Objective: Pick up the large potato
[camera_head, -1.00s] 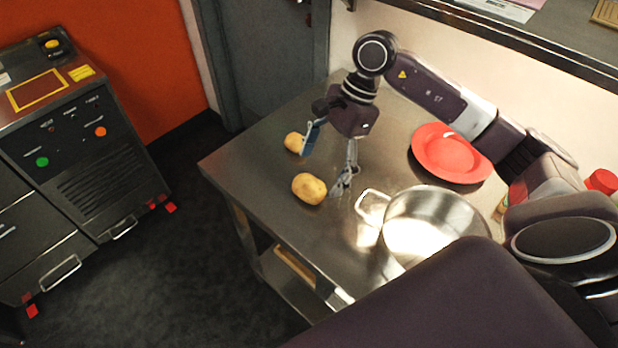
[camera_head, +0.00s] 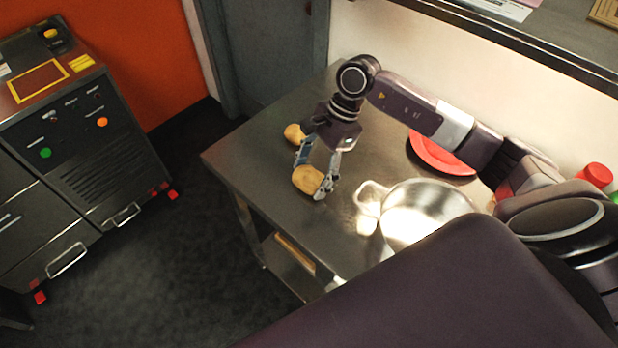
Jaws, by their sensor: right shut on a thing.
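The large potato (camera_head: 306,180) lies on the steel table near its left edge. My right gripper (camera_head: 310,178) comes down over it, with one finger on its far left side and the other on its right side. The gripper is shut on this potato, which appears to rest at table height. A second, smaller-looking potato (camera_head: 294,133) lies just behind, partly hidden by the gripper. My left gripper is not in view.
The steel table (camera_head: 262,165) has bare room at left. A dark cabinet (camera_head: 75,160) stands across the floor.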

